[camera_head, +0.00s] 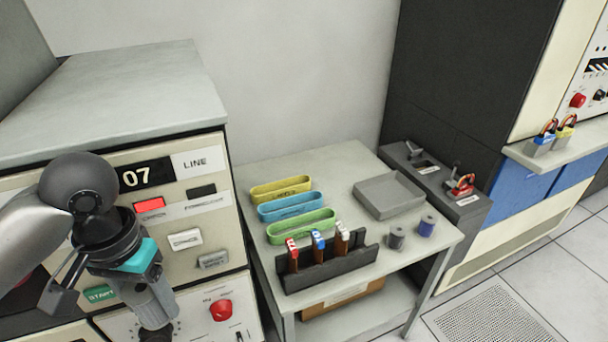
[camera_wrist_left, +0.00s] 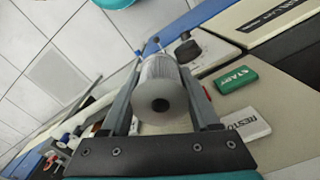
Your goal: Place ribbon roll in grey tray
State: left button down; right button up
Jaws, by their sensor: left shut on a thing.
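My left gripper (camera_head: 158,312) hangs in front of the machine at the left of the head view, well left of the table. It also shows in the left wrist view (camera_wrist_left: 161,84), shut on a pale grey roll with a dark centre hole, the ribbon roll (camera_wrist_left: 164,88). The grey tray (camera_head: 388,194), shallow and empty, lies at the back right of the small table. My right gripper is not in view.
On the table (camera_head: 345,165) are yellow (camera_head: 280,190), blue (camera_head: 290,206) and green (camera_head: 301,226) oblong trays, a dark rack (camera_head: 330,268) with coloured sticks, a grey spool (camera_head: 396,238) and a blue spool (camera_head: 427,226).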

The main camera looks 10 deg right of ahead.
aim_at(399, 200)
jog(key=i+l+z, duration=0.2)
jog(key=l, duration=0.2)
jog(key=l+z, duration=0.15)
jog(key=l, duration=0.25)
jog(key=i+l+z, duration=0.2)
jog(key=l, duration=0.2)
jog(key=i+l+z, duration=0.2)
jog(key=l, duration=0.15)
jog(key=i+z, duration=0.3)
jog(key=i, duration=0.15)
jog(key=i+j+z, duration=0.25)
jog(key=i, duration=0.15)
